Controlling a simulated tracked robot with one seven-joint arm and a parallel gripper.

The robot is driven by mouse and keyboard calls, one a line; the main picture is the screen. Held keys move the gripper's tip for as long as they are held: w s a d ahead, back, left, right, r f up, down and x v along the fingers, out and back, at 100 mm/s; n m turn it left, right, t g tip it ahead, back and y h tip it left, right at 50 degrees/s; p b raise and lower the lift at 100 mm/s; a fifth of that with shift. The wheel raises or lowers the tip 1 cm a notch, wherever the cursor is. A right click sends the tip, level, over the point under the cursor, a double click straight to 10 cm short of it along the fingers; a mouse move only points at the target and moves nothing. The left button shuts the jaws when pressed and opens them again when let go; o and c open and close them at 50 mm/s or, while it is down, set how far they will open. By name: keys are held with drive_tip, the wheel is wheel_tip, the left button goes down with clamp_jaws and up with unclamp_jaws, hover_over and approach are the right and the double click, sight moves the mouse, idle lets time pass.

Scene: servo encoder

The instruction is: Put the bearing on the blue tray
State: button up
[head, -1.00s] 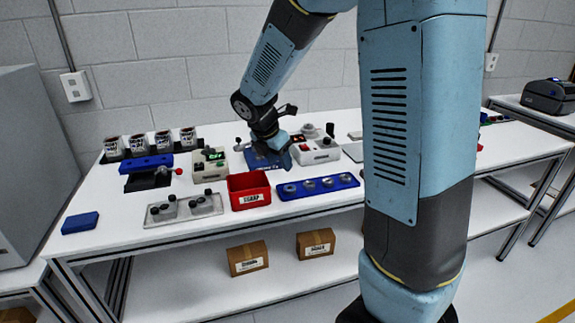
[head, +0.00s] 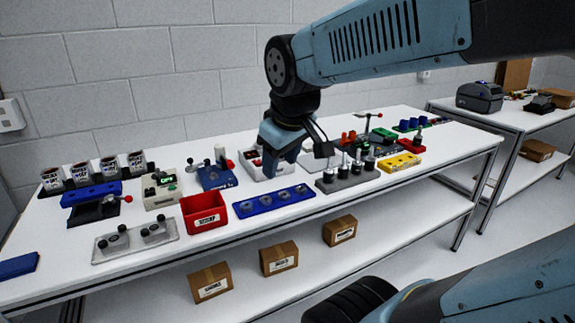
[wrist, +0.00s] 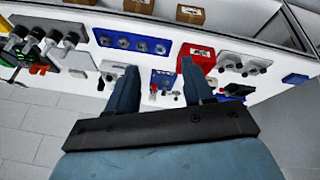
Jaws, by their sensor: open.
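The long blue tray (head: 272,201) lies near the table's front edge, with several small grey round pieces in a row on it. I cannot tell which small piece is the loose bearing. My gripper (head: 281,158) hangs pointing down behind the blue tray, over the white box with red parts (head: 262,168). In the wrist view, the two fingers of my gripper (wrist: 160,80) stand wide apart with nothing between them.
A red bin (head: 205,213) stands left of the blue tray. A blue fixture with a red-tipped lever (head: 217,177) is behind it. A grey block with several upright black-topped posts (head: 347,178) stands to the right, and a yellow tray (head: 403,162) lies beyond. Bare table shows along the front edge.

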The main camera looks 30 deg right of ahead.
drive_tip(key=s+m, duration=0.4)
drive_tip(key=shift+s+a+r+t, duration=0.1)
drive_tip(key=shift+a+r+t, duration=0.25)
drive_tip(key=shift+t, duration=0.05)
idle(0.9)
